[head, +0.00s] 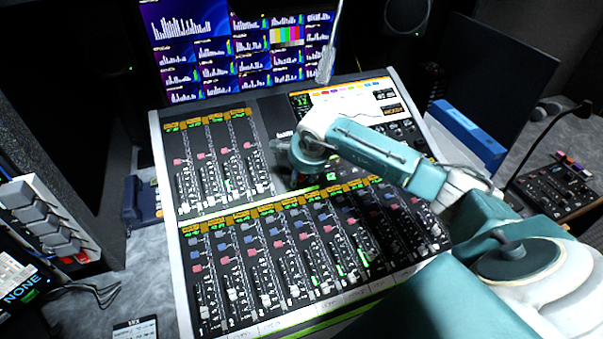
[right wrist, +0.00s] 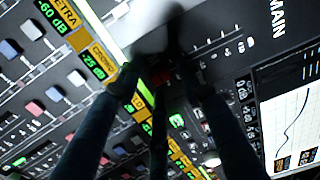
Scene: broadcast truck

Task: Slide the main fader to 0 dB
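The mixing console (head: 160,150) stands in front of me, its fader rows tilted up. The main fader's area is mostly hidden behind my right gripper (head: 290,168) in the head view. In the right wrist view, the word MAIN and the main fader's scale (right wrist: 225,45) lie just right of the fingertips. My right gripper (right wrist: 160,82) has its dark fingers spread apart at the panel beside this scale. A pale, blurred shape and something dark red show by the tips. I cannot tell the fader cap or its exact setting there. My left gripper is out of view.
Channel faders (head: 265,298) fill the lower rows and the upper left block. A blue box (head: 465,130) stands at right.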

